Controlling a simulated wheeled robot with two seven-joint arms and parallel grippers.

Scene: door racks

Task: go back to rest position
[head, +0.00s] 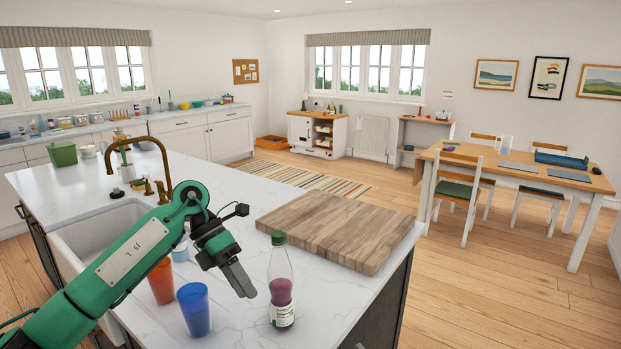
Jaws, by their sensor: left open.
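My left gripper (240,278) hangs over the kitchen island (235,326), its fingers pointing down and to the right. It is open and nothing shows between its fingers. A bottle with a green cap and purple contents (281,290) stands upright just right of the gripper, apart from it in the picture. A blue cup (194,311) stands below and left of the gripper. An orange cup (161,281) stands behind the blue cup, close to my green arm. My right gripper is not in view.
A wooden board (340,230) lies on the island's right part. A sink (95,240) with a brass tap (165,165) is at the left, partly behind my arm. A green box (62,153) stands at the far left. A dining table (520,172) with chairs stands across the wooden floor.

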